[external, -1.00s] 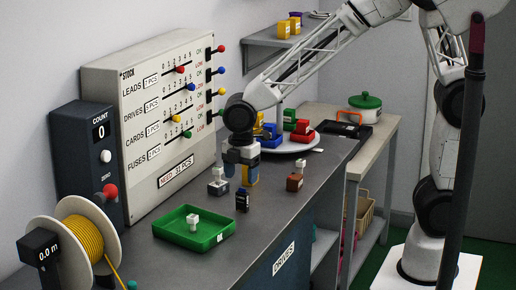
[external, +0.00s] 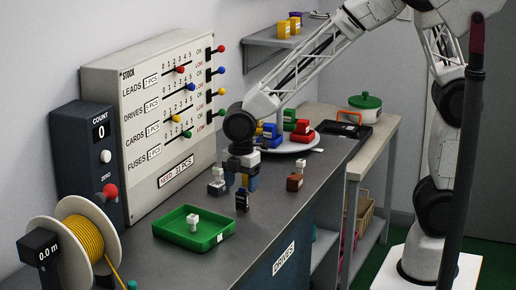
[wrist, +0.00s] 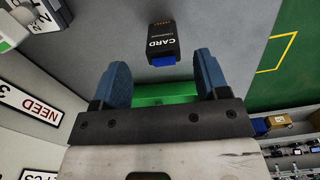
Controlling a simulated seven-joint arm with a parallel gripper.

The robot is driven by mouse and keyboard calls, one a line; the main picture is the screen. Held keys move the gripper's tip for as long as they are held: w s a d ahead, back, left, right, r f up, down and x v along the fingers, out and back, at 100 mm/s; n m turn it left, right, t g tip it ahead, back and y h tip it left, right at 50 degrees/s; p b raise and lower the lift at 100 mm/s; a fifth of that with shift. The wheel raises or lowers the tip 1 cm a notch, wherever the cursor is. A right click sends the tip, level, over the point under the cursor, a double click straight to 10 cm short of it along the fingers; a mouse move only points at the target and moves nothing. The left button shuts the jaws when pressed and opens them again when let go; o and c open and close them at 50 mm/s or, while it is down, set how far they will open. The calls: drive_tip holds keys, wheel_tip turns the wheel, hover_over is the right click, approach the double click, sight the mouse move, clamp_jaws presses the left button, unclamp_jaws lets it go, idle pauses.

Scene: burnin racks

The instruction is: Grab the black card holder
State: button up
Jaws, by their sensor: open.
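The black card holder (external: 242,200) stands on the grey bench, to the right of the green tray. In the wrist view the card holder (wrist: 163,38) shows a white CARD label and a blue end, and it lies just beyond the gap between my fingertips. My gripper (external: 241,185) is low over the bench, close to the holder, with blue fingers. In the wrist view my gripper (wrist: 163,72) is open with nothing between its fingers. Whether a finger touches the holder cannot be told.
The green tray (external: 168,229) holds a small white-topped piece. A grey block (external: 217,188) stands left of my gripper and a brown block (external: 294,183) right of it. A white plate (external: 290,147) with coloured blocks is behind. The stock panel (external: 150,110) stands at left.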

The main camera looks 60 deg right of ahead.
sight(242, 192)
drive_tip(key=shift+s+a+f, duration=0.1)
drive_tip(key=shift+s+f, duration=0.05)
drive_tip(key=shift+f, duration=2.45)
drive_tip(key=c, duration=1)
